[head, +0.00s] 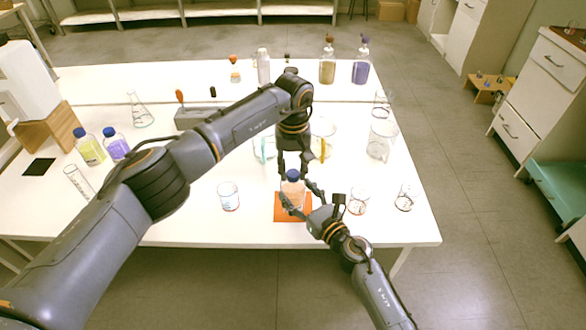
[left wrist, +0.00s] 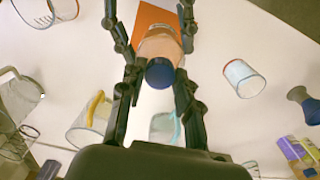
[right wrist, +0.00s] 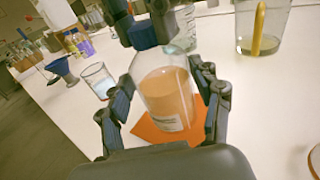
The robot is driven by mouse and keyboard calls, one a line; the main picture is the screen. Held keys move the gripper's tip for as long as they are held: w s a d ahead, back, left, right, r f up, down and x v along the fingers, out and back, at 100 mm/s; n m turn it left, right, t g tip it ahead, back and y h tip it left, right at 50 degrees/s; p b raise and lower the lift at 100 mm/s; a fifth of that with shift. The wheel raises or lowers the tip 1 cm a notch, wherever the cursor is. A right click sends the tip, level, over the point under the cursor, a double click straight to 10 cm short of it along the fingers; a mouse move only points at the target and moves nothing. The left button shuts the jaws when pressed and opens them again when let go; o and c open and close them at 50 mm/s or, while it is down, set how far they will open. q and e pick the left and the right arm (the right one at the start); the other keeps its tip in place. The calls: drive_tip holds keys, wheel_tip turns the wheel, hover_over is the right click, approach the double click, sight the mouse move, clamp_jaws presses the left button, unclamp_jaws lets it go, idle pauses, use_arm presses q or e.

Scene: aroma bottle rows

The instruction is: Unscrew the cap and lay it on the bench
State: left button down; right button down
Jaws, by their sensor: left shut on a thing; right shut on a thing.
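A clear bottle (head: 293,197) with orange contents is over an orange mat (head: 280,216) near the bench's front edge. It also shows in the right wrist view (right wrist: 168,95). Its blue cap (head: 293,175) sits at the bottle's mouth; whether the thread is loose cannot be told. My left gripper (head: 292,172) comes down from above and is shut on the cap, which faces the camera in the left wrist view (left wrist: 160,72). My right gripper (head: 300,202) comes from the front right and is shut around the bottle's body (right wrist: 165,100).
Beakers stand left (head: 228,196) and right (head: 357,202) of the mat on the white bench (head: 255,232). Larger beakers (head: 381,140) stand behind. Blue-capped yellow (head: 89,150) and purple (head: 117,148) bottles are at left. Bare bench lies at front left.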

use_arm(q)
drive_tip(key=n, duration=1.4)
drive_tip(key=shift+n, duration=0.4)
use_arm(e)
drive_tip(key=shift+f, duration=0.1)
use_arm(q)
drive_tip(key=n, duration=0.6)
drive_tip(key=shift+r, duration=0.1)
drive_tip(key=n, duration=3.2)
drive_tip(key=shift+n, duration=0.4)
drive_tip(key=shift+r, duration=0.25)
